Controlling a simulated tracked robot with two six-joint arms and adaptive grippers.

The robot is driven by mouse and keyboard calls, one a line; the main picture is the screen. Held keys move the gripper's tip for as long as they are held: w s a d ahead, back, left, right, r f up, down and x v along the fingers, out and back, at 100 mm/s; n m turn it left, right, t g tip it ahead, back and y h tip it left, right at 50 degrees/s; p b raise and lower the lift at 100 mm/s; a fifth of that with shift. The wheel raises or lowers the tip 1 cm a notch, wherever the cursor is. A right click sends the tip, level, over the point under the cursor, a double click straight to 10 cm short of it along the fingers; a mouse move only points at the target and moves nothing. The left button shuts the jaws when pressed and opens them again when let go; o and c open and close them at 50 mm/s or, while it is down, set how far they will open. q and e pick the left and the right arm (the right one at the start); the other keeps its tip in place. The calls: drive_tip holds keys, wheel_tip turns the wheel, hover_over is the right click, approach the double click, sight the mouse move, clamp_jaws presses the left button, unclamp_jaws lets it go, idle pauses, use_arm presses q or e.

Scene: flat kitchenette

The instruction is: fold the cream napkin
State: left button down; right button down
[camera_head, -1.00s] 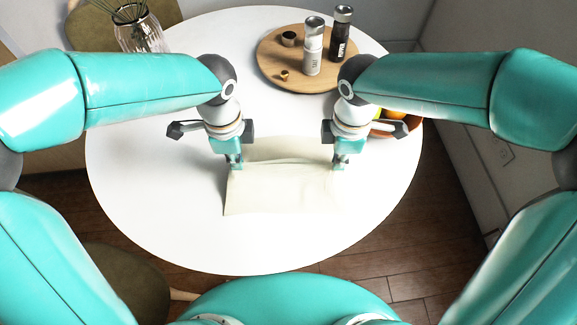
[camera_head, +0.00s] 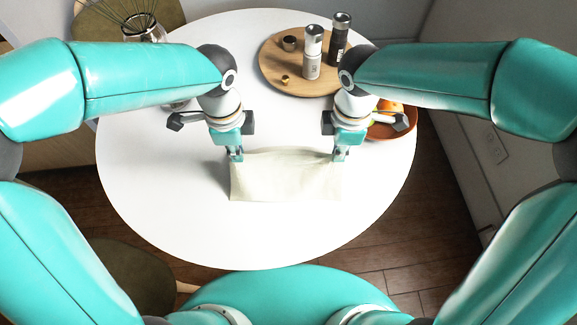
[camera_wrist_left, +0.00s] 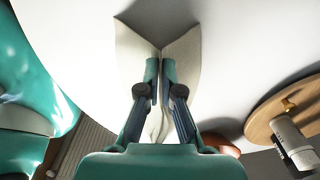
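The cream napkin (camera_head: 285,180) is on the white round table in the head view, with its far edge running between my two grippers. It looks raised at that edge, and I cannot tell how much of it rests on the table. My left gripper (camera_head: 236,155) is shut on its far left corner. In the left wrist view the left gripper (camera_wrist_left: 160,68) pinches the cloth, and napkin flaps (camera_wrist_left: 182,58) spread on both sides of the fingers. My right gripper (camera_head: 340,154) is at the far right corner and appears shut on the cloth.
A round wooden board (camera_head: 275,75) with a white shaker (camera_head: 312,55), a dark shaker (camera_head: 339,40) and small cups stands behind. A fruit bowl (camera_head: 400,128) is close behind my right gripper. The table (camera_head: 170,190) is clear left and in front.

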wheel_tip(320, 180, up, 8)
drive_tip(key=p, duration=0.7)
drive_tip(key=shift+r, duration=0.15)
drive_tip(key=shift+w+a, duration=0.1)
